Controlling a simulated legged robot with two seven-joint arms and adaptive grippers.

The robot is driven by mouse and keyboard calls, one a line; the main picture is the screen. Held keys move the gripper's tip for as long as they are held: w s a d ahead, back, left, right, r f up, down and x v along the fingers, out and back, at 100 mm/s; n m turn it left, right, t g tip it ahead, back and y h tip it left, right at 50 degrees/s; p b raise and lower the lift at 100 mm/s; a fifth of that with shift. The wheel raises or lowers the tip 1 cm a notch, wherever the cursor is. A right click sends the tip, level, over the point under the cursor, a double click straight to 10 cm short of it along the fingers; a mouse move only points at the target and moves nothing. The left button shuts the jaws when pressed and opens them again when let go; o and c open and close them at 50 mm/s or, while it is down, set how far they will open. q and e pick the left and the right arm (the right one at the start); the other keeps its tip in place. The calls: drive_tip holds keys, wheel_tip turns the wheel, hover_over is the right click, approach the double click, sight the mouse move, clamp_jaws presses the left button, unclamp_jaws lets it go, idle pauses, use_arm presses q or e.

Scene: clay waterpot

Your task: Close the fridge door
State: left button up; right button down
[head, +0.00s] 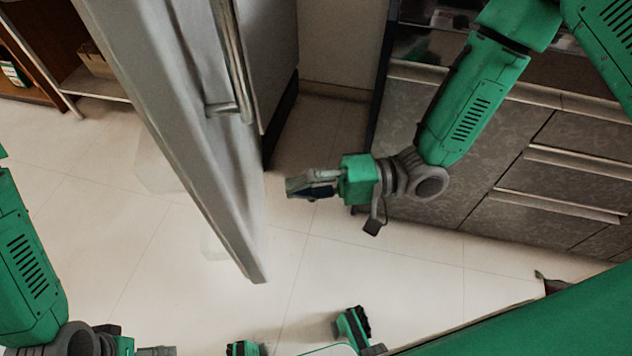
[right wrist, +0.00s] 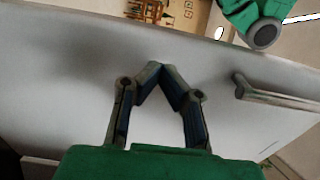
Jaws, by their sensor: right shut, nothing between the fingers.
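The grey fridge door (head: 185,130) stands swung out over the floor in the head view, its lower corner toward the bottom centre. Its bar handle (head: 235,65) is on the side facing right. The door's flat face (right wrist: 60,85) fills most of the right wrist view, with the handle (right wrist: 275,97) at right. My right gripper (head: 290,187) is shut and empty, to the right of the door, pointing left at it. Its fingertips (right wrist: 162,72) meet in front of the door face; whether they touch it I cannot tell. My left arm is at lower left; its gripper is mostly cut off (head: 155,351).
Grey patterned drawers (head: 560,185) with a counter stand at right, close behind my right arm. A wooden shelf (head: 30,60) is at upper left. Pale tiled floor (head: 110,230) is clear left of the door and below it.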

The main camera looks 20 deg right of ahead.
sight(233, 195)
drive_tip(key=a, duration=0.2)
drive_tip(key=a+b, duration=0.1)
drive_tip(key=a, duration=0.1)
drive_tip(key=w+a, duration=0.1)
drive_tip(key=a, duration=0.2)
drive_tip(key=shift+f+b, duration=0.1)
drive_tip(key=shift+b, duration=0.2)
drive_tip(key=shift+w+a, duration=0.1)
drive_tip(key=shift+a, duration=0.45)
drive_tip(key=shift+a, duration=0.1)
